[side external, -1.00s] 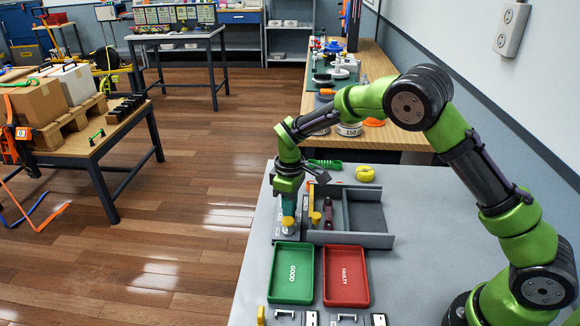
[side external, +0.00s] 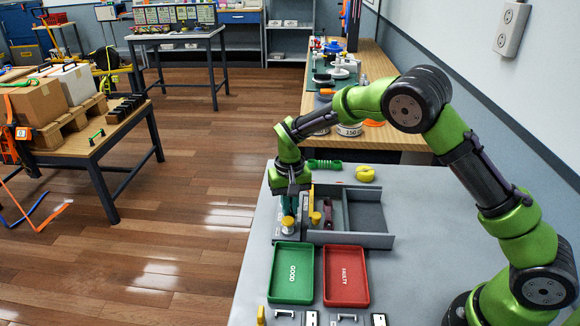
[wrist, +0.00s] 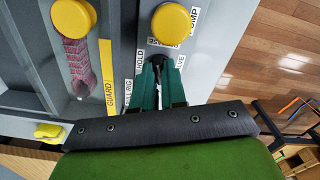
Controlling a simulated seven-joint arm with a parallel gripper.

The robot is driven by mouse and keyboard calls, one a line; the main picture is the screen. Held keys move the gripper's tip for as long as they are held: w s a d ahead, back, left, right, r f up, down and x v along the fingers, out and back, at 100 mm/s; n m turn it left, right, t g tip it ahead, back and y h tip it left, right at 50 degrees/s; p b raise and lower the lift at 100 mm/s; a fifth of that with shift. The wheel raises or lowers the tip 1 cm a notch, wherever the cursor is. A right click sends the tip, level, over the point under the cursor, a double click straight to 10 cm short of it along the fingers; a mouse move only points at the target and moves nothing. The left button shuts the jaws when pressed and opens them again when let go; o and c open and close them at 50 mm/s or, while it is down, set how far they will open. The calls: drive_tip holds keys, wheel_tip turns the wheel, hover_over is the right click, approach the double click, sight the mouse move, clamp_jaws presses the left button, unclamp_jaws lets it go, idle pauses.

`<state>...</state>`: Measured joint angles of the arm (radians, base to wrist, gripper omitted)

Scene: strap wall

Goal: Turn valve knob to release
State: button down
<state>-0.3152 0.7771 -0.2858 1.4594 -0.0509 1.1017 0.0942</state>
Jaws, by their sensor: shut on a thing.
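My gripper (side external: 290,205) points down over the near left corner of the grey rig on the table. In the wrist view its two teal fingers (wrist: 159,80) are close together, with a narrow dark piece between them that appears to be the valve knob (wrist: 157,65). The fingers hide most of it, so its turn angle cannot be read. Labels lie on both sides of the fingers; HOLD is legible and the other is partly covered. A round yellow knob (wrist: 171,23) stands just beyond the fingertips; it also shows in the side view (side external: 288,222).
A second yellow knob (wrist: 73,18) tops a ribbed reddish part, beside a yellow GUARD strip (wrist: 106,65). Grey walled compartments (side external: 365,240) adjoin on the right. A green GOOD tray (side external: 291,300) and red FAULTY tray (side external: 346,302) lie in front.

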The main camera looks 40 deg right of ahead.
drive_tip(key=shift+r+m, duration=0.1)
drive_tip(key=shift+m, duration=1.8)
drive_tip(key=c, duration=1.2)
unclamp_jaws()
wheel_tip(320, 180, up, 17)
drive_tip(key=shift+f, duration=0.1)
